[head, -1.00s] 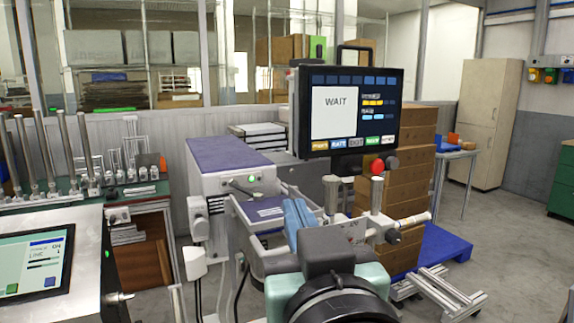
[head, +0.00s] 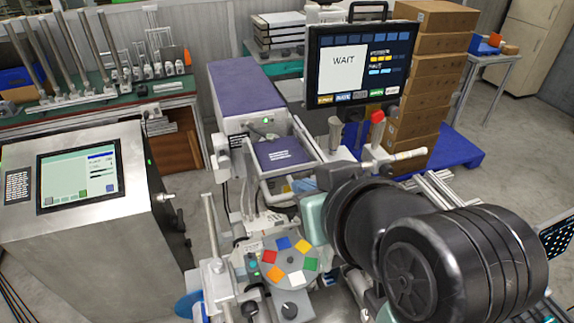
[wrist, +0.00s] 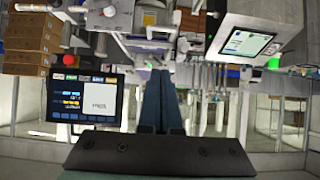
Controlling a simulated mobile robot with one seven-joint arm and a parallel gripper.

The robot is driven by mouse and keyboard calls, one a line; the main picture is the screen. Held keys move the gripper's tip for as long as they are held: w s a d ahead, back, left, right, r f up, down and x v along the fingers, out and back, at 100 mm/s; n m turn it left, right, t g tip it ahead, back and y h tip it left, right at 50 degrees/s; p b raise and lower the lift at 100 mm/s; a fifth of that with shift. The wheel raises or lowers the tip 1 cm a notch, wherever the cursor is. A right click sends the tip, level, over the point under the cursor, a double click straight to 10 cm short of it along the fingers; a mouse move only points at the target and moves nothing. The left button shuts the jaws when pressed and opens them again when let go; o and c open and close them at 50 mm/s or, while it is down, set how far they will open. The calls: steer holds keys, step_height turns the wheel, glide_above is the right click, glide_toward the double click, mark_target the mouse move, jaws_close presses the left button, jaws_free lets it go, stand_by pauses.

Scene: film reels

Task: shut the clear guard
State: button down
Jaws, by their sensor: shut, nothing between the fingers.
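I cannot make out the clear guard for certain in either view. A white tubular frame (head: 268,192) stands at the front of the purple-topped machine (head: 220,92), below a small purple plate (head: 283,153). I cannot tell if it carries a clear panel. In the wrist view, which is upside down, my gripper (wrist: 161,74) shows two blue fingers side by side, shut and empty. The machine parts lie beyond the fingertips, and I see no contact. In the head view my dark arm links hide most of the gripper and the area around it.
A monitor (head: 362,64) reading WAIT stands behind my arm, with a red knob (head: 378,116) below it. A disc of coloured patches (head: 289,262) lies in front. A steel cabinet with a screen (head: 79,172) stands left. Stacked cartons (head: 425,80) stand back right.

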steer(key=s+f+p+x, duration=0.1)
steer(key=f+p+x, duration=0.1)
steer(key=x, duration=0.9)
steer(key=shift+s+d, duration=0.2)
steer(key=shift+d, duration=0.05)
steer(key=shift+f, duration=0.15)
step_height(320, 180, down, 13)
steer(key=b, duration=0.8)
steer(key=shift+f, duration=0.2)
steer(key=shift+s+r, duration=0.1)
